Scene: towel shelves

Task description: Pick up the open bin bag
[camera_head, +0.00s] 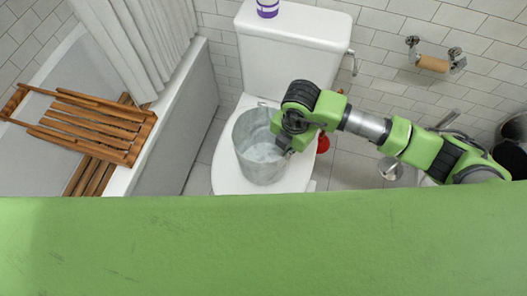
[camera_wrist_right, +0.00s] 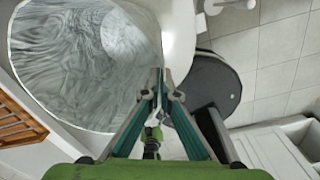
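The open bin bag (camera_head: 262,165) is a grey, bucket-shaped bag with its wide mouth up, in front of the toilet tank. It overlaps the white toilet seat (camera_head: 225,178); I cannot tell whether it rests there or hangs just above. In the right wrist view the bag (camera_wrist_right: 75,70) shows its streaky grey inside and fills the upper left. My right gripper (camera_head: 284,145) is at the bag's right rim. In the wrist view its fingers (camera_wrist_right: 161,90) come together at the bag's edge and appear closed on it. My left gripper is not in view.
The toilet tank (camera_head: 290,50) stands behind, with a purple-and-white container (camera_head: 267,8) on it. A wooden slatted rack (camera_head: 95,125) lies across the bathtub (camera_head: 170,135) at left. A roll holder (camera_head: 433,63) is on the wall. A red object (camera_head: 323,143) is behind my right arm.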

